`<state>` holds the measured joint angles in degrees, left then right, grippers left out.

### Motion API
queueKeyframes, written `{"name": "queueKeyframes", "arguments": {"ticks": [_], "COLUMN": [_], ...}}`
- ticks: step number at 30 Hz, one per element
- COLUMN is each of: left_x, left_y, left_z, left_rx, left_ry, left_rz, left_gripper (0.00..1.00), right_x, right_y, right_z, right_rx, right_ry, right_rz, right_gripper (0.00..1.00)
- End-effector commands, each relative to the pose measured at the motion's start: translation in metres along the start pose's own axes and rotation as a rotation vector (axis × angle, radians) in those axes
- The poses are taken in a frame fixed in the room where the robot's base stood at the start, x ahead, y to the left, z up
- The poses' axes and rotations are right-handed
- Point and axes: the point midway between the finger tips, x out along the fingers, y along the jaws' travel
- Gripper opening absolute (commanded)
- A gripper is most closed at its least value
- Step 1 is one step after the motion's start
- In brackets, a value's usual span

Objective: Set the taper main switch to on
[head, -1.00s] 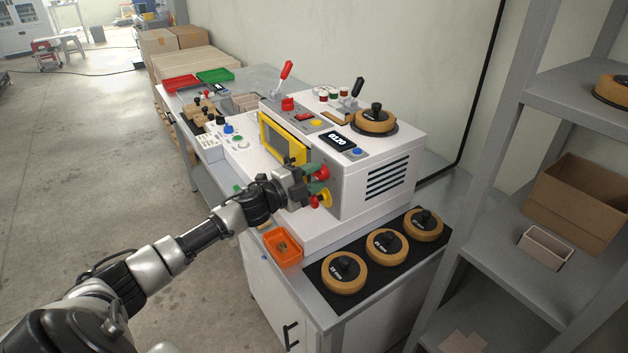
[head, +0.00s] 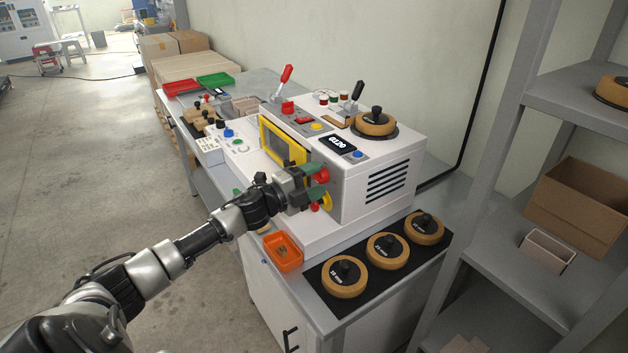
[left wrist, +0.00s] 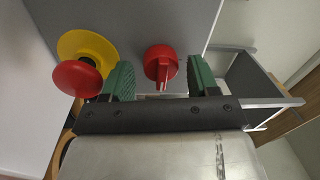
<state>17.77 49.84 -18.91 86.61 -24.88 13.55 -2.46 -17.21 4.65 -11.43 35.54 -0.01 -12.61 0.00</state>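A red rotary switch knob (head: 323,174) sits on the front end panel of the white machine (head: 378,160). In the left wrist view the red knob (left wrist: 161,62) has a raised grip bar with a pale line, pointing towards the gripper's palm. My left gripper (head: 314,181) is at this panel, with its green fingers apart on either side of the knob. In the left wrist view the left gripper (left wrist: 161,78) shows a gap between each finger and the knob. My right gripper is not in view.
A red mushroom button (left wrist: 78,78) on a yellow base stands close beside the left-hand finger in the wrist view. Below the panel are an orange tray (head: 283,252) and tape rolls on a black mat (head: 328,300). A grey shelf (head: 500,270) stands at right.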

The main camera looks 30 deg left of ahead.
Motion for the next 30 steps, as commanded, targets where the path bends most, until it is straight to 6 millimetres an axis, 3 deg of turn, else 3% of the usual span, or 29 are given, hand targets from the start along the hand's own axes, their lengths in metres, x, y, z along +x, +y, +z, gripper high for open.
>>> {"name": "queueKeyframes", "arguments": {"ticks": [8,13,30], "left_x": [0.0,-0.01,-0.095], "left_y": [-0.001,0.001,0.002], "left_z": [0.0,0.001,0.0], "left_rx": [-0.002,-0.002,-0.003], "left_ry": [-0.001,-0.002,-0.001], "left_rz": [-0.001,0.0,0.002], "left_gripper": [0.64,0.64,0.64], "right_x": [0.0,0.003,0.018], "right_y": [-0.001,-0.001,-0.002], "right_z": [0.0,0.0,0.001], "right_rx": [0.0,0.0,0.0], "right_ry": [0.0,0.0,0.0], "right_rz": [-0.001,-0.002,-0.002], "right_gripper": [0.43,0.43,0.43]}}
